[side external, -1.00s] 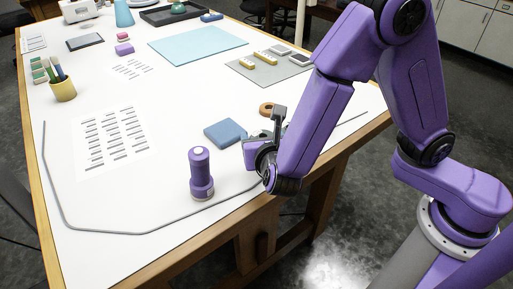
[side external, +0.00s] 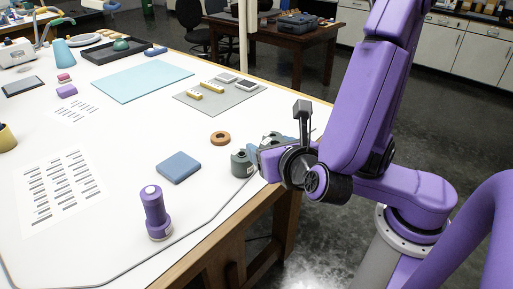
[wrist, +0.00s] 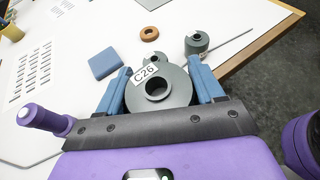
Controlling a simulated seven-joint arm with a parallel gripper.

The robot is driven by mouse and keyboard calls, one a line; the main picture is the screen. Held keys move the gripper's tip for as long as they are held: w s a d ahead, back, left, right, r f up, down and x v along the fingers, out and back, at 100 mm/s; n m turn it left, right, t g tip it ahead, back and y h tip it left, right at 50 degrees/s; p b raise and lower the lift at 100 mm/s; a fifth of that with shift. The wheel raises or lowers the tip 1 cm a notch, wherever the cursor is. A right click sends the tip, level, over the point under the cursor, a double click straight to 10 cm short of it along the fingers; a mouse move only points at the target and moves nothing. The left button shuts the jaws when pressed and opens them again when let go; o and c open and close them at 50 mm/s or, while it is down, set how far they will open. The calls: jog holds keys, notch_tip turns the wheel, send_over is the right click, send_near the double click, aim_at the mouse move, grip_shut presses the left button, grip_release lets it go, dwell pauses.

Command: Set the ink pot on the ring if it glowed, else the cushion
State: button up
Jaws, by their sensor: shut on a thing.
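A grey-green ink pot (wrist: 174,96) with a label reading C26 sits between the blue fingers of my gripper (wrist: 160,74), which is shut on it. The held pot also shows in the side external view (side external: 241,164), near the table's right edge; I cannot tell whether it touches the table. No glow shows on it. The brown ring (side external: 220,138) lies flat beyond it and to its left, also in the wrist view (wrist: 149,32). The blue square cushion (side external: 179,167) lies to the pot's left, also in the wrist view (wrist: 104,64). Both look empty.
A second grey-green pot (wrist: 196,43) stands right of the ring. An upright purple object (side external: 157,214) stands near the front. A grey cord (side external: 200,224) runs along the table edge. A printed sheet (side external: 60,188) lies left; a grey mat (side external: 222,103) with small items lies behind.

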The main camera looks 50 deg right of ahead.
jog(key=w+d, duration=0.6)
jog(key=w, duration=0.3)
send_over(219, 133)
jog(key=shift+m+g+h, duration=0.3)
jog(key=shift+m+h, duration=0.1)
jog(key=f, duration=0.7)
jog(key=shift+s+d+f, duration=0.1)
jog(key=shift+s+f, duration=0.1)
jog(key=shift+w+f, duration=0.2)
jog(key=shift+f, duration=1.6)
jog(key=shift+f, duration=0.1)
jog(key=o, duration=1.1)
